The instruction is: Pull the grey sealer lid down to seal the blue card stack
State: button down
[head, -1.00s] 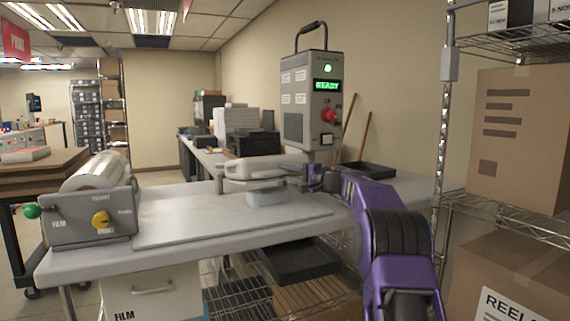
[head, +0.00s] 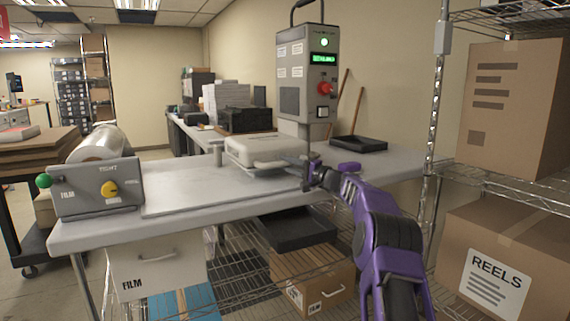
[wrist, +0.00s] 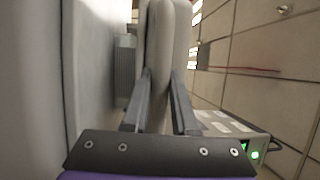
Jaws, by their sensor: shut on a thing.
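The grey sealer lid (head: 262,150) is low over the table below the sealer's tall column, roughly level. In the wrist view the lid (wrist: 165,35) runs between my two fingers. My gripper (wrist: 163,75) is shut on it; in the head view my gripper is at the lid's right end, largely hidden. A ridged, layered block, seemingly the card stack (wrist: 125,72), lies between the table and the lid in the wrist view, looking grey there and close against the lid. In the head view the stack is hidden.
The sealer column (head: 306,90) has a lit green light, a green display and a red knob. A film roller unit (head: 97,188) stands at the table's left end. A wire shelf with boxes (head: 515,110) is close on the right. A black tray (head: 358,144) lies behind.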

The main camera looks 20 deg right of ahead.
jog(key=shift+f, duration=0.7)
jog(key=c, duration=1)
grip_release()
jog(key=shift+r, duration=0.25)
jog(key=v, duration=1.7)
jog(key=shift+s+b, duration=0.2)
jog(key=shift+b, duration=0.25)
jog(key=shift+d+r, duration=0.1)
